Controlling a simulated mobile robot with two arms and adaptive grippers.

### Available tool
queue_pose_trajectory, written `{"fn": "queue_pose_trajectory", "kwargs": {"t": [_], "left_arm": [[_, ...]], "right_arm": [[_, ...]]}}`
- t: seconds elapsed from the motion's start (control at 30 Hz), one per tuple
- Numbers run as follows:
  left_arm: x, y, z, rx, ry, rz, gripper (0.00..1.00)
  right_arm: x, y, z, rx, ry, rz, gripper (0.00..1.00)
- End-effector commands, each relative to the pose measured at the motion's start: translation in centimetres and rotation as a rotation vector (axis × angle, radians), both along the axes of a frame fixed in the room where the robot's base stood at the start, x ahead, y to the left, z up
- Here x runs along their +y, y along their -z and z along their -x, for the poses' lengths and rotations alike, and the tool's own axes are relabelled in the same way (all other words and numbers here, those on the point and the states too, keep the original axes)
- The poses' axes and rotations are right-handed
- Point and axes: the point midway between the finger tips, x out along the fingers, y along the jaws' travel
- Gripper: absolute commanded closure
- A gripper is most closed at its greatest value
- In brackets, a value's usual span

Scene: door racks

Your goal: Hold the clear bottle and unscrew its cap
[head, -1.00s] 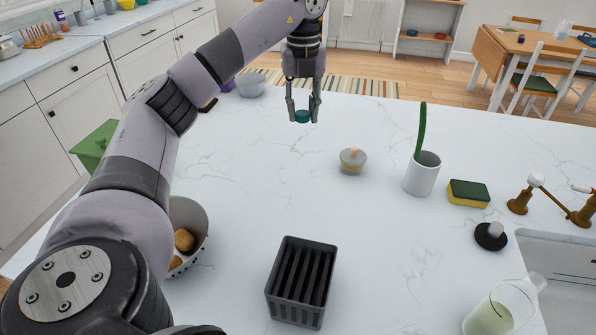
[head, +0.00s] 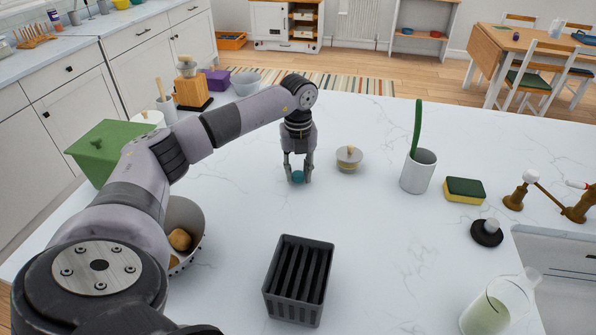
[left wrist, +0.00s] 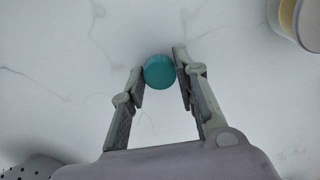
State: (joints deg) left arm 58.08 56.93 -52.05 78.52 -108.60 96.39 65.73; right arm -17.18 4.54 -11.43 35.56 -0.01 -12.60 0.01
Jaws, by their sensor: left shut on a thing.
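My left gripper (head: 298,181) is shut on a small round teal cap (head: 297,176), over the white counter left of the lidded jar. In the left wrist view the teal cap (left wrist: 160,72) sits between the fingertips, seen from above. I cannot make out a clear bottle at the cap; whether anything is under it is hidden. A clear glass vessel (head: 497,305) with pale liquid stands at the lower right, partly cut off by the frame. My right gripper is not in view.
A small lidded jar (head: 349,158) stands right of the gripper. Further right are a white cup (head: 418,172) with a green stem and a sponge (head: 464,190). A slotted dark rack (head: 299,282) and a colander (head: 190,222) stand nearer. The counter between is bare.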

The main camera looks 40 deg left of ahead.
Motion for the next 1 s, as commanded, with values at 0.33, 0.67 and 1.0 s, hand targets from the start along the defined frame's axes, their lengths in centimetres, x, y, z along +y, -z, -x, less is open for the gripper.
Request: {"fn": "queue_pose_trajectory", "kwargs": {"t": [0.33,0.67,1.0], "left_arm": [[0.04,0.86,0.0,-0.001,0.0,-0.001,1.0],[0.04,1.01,0.0,-0.001,0.0,-0.001,0.56],[0.04,0.96,0.0,-0.001,0.0,-0.001,0.52]], "right_arm": [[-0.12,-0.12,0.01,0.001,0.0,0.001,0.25],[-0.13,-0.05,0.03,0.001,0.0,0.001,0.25],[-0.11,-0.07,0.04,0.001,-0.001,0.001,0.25]]}}
